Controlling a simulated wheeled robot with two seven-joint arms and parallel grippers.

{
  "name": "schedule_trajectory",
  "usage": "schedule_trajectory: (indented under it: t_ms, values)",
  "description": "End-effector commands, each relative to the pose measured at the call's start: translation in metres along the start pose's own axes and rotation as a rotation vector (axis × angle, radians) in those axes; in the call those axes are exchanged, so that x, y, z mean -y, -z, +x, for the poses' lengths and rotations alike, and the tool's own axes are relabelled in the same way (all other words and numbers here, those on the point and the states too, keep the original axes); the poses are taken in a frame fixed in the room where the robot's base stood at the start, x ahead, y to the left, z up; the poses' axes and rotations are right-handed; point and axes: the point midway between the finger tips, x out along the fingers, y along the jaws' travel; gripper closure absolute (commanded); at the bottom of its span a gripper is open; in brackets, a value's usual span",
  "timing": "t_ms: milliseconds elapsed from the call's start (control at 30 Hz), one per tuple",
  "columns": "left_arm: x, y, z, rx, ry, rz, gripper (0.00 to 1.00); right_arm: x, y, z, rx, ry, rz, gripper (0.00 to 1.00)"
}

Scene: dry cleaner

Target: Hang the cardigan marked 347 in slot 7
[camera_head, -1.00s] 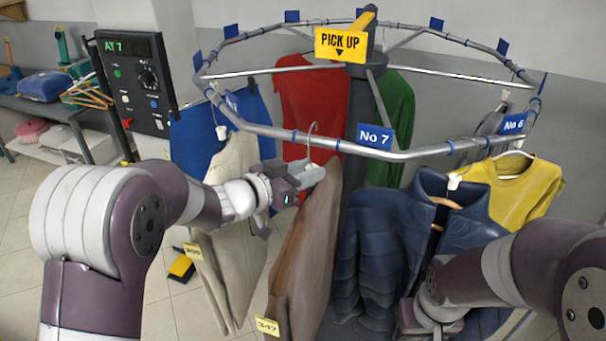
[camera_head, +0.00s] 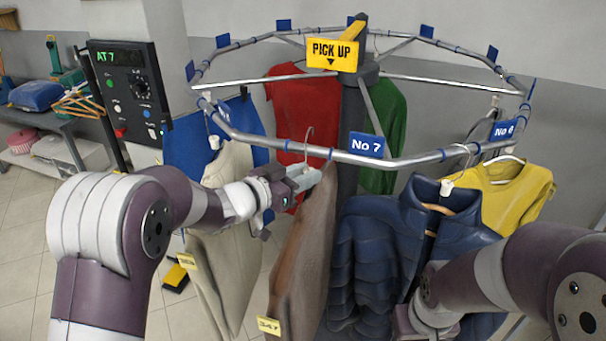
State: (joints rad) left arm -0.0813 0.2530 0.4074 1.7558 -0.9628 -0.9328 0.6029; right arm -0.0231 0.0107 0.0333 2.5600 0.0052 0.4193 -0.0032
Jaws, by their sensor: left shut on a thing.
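The brown cardigan (camera_head: 303,250) with the yellow tag 347 (camera_head: 269,326) hangs from my left gripper (camera_head: 306,179), which is shut on its hanger just below the hook. The hanger's hook (camera_head: 309,138) stands up at the rail (camera_head: 280,143), left of the blue No 7 sign (camera_head: 366,145). I cannot tell whether the hook is over the rail or only in front of it. My right arm's wrist (camera_head: 436,314) is low at the right, in front of the navy jacket; its gripper's fingers are hidden.
A beige garment (camera_head: 222,270) with a yellow tag hangs close on the left. The navy padded jacket (camera_head: 385,250) hangs on the right, with a yellow top (camera_head: 515,190) beyond it. Red (camera_head: 300,105) and green garments hang behind. A control panel (camera_head: 128,90) reads AT 7.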

Motion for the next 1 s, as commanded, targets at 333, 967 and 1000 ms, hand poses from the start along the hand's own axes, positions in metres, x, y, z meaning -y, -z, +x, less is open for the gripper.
schedule_trajectory:
  t_ms: [333,967,1000]
  values:
    - [0.001,-0.02,0.003,-0.003,0.0,0.001,1.0,0.0,-0.002,0.016,0.0,0.0,0.0,1.0]
    - [0.001,-0.028,0.004,-0.002,0.0,0.001,1.0,0.0,-0.002,0.02,0.0,0.0,0.0,1.0]
    - [0.001,-0.028,0.004,-0.002,0.0,0.001,1.0,0.0,-0.003,0.021,0.0,0.0,0.0,1.0]
